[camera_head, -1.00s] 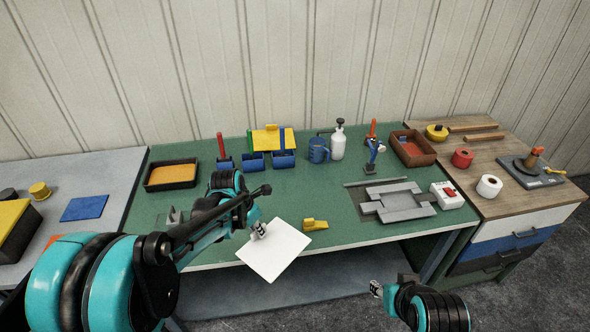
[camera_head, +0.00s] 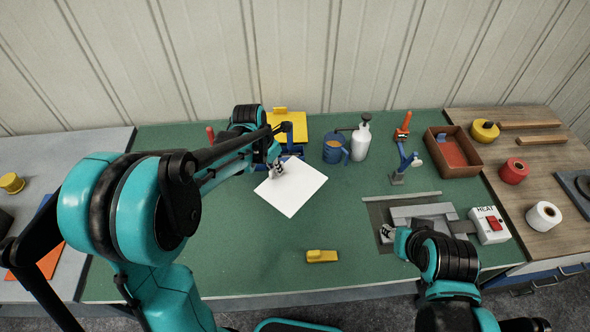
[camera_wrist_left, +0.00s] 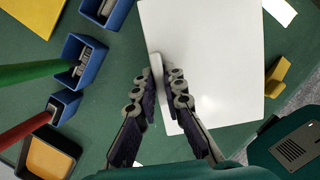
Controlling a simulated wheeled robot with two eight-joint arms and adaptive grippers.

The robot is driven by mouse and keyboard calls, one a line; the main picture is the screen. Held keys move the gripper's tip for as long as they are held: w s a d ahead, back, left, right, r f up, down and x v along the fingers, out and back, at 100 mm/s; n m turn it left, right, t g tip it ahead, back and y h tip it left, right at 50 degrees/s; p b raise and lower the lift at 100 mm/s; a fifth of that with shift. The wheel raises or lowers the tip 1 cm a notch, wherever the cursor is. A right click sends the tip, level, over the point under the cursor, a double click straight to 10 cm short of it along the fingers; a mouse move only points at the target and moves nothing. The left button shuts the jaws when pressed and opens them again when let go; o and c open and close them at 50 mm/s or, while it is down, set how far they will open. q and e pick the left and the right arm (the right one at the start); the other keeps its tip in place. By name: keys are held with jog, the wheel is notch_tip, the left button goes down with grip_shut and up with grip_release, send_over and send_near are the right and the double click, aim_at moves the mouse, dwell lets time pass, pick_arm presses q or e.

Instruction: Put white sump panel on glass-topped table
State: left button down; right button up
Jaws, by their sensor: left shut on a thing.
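The white sump panel (camera_head: 300,192) is a flat white square over the green bench top in the head view; in the left wrist view the panel (camera_wrist_left: 210,50) fills the upper middle. Whether the panel touches the bench is unclear. My right gripper (camera_head: 388,233) is at the near edge of the grey metal mould; its jaws are too small to read. I cannot make out a glass-topped table in these views.
The green bench (camera_head: 240,255) holds a yellow block (camera_head: 322,256), a blue mug (camera_head: 334,151), a white spray bottle (camera_head: 361,138), a red-brown box (camera_head: 458,155), the grey mould (camera_head: 422,212) and a HEAT switch box (camera_head: 489,226). Its front middle is mostly clear.

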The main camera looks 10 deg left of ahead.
pick_arm(q)
jog(key=shift+w, duration=0.15)
jog(key=shift+s+a+f+b, duration=0.65)
jog(key=shift+a+f+b, duration=0.05)
jog(key=shift+a+f, duration=1.15)
jog(key=shift+s+a+f+b, duration=0.6)
jog(key=shift+a+f+b, duration=0.05)
jog(key=shift+a+f, duration=1.2)
jog(key=shift+s+a+f+b, duration=0.65)
jog(key=shift+a+f+b, duration=0.05)
jog(key=shift+a+f, duration=1.1)
jog(key=c, duration=2)
grip_release()
jog(key=shift+f, duration=0.1)
jog(key=shift+c, duration=0.2)
jog(key=o, duration=0.4)
